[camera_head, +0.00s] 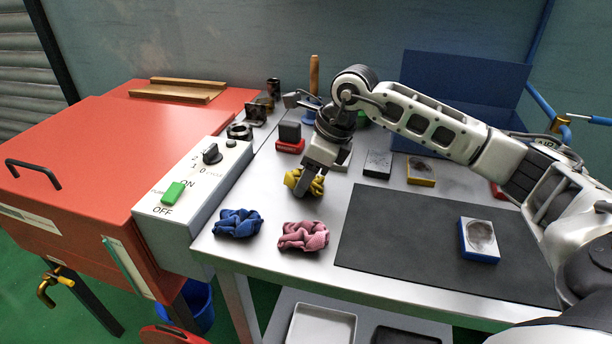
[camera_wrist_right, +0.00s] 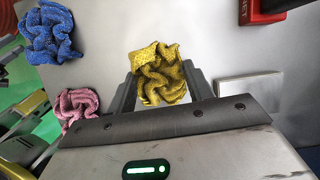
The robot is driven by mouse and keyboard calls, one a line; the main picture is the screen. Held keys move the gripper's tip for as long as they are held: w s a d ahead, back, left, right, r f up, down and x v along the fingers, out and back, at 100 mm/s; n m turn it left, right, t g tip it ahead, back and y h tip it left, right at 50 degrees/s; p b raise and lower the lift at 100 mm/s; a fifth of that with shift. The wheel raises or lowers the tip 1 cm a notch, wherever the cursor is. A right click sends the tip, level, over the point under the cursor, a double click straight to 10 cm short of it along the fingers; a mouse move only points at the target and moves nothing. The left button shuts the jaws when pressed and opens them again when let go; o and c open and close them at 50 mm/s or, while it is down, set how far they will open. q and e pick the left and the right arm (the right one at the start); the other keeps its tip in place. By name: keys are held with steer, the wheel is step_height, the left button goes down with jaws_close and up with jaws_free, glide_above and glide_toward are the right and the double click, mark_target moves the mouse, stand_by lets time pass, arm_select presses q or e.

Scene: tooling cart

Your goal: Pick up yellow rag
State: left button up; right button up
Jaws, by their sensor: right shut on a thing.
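The crumpled yellow rag (camera_head: 292,180) is at the metal table's left part, behind the blue and pink rags. My right gripper (camera_head: 309,186) reaches down onto it and is shut on it. In the right wrist view the yellow rag (camera_wrist_right: 160,75) sits between the two fingers of the right gripper (camera_wrist_right: 160,88). I cannot tell whether the rag is clear of the table top. My left gripper is not in view.
A blue rag (camera_head: 238,223) and a pink rag (camera_head: 303,236) lie in front of the yellow one. A grey switch box (camera_head: 195,190) stands at the left. A dark mat (camera_head: 400,235) with a blue-edged block (camera_head: 479,240) lies at the right. Small blocks stand behind.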

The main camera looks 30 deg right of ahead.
mark_target(300, 172)
step_height(300, 172, up, 3)
steer(key=shift+r, duration=0.2)
steer(key=s+r+b, duration=0.1)
steer(key=s+r, duration=0.3)
steer(key=s, duration=0.3)
steer(key=s+a+r+b, duration=0.1)
steer(key=s+r, duration=0.4)
steer(key=s, duration=0.2)
steer(key=shift+a+r, duration=0.15)
steer(key=shift+r, duration=0.1)
steer(key=shift+o, duration=0.2)
